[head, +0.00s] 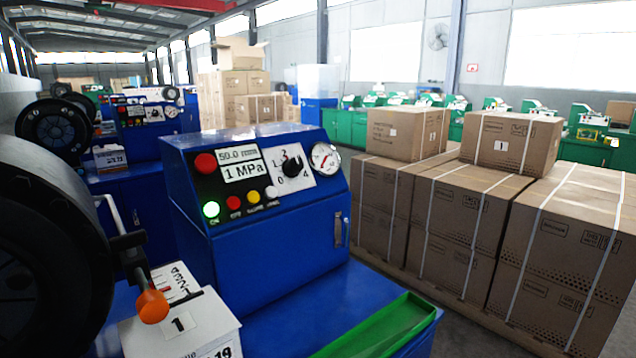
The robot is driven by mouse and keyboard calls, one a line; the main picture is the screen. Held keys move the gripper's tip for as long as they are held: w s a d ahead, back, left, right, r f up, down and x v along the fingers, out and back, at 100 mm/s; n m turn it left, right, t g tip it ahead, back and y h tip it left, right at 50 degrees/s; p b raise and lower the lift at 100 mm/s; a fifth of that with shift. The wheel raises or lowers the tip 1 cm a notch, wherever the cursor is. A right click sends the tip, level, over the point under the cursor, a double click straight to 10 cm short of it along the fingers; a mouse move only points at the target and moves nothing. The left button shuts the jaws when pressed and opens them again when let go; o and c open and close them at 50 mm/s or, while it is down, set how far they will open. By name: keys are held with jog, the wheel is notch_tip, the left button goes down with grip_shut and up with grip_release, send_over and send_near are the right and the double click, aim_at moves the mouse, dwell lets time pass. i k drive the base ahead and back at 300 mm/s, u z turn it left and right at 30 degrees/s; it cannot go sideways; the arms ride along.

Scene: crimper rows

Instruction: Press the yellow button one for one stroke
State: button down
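The yellow button (253,197) is on the black control panel of the nearest blue crimper cabinet (270,252), in the middle of the head view. It sits in a slanting row between a red button (233,202) on its left and a white button (271,192) on its right. Small labels under the buttons are too small to read surely. Above the row are a larger red button (205,163) and a display (240,163) reading 50.0 mm and 1 MPa. My gripper is not in view.
A black numbered dial (291,167) and a round gauge (324,158) sit right of the display. A large black round machine head (40,255) and an orange knob (152,306) are at the left. A green tray (378,330) lies in front. Stacked cartons (465,215) stand right.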

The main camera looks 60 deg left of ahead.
aim_at(252, 197)
jog(key=i, duration=1.65)
jog(key=u, duration=3.75)
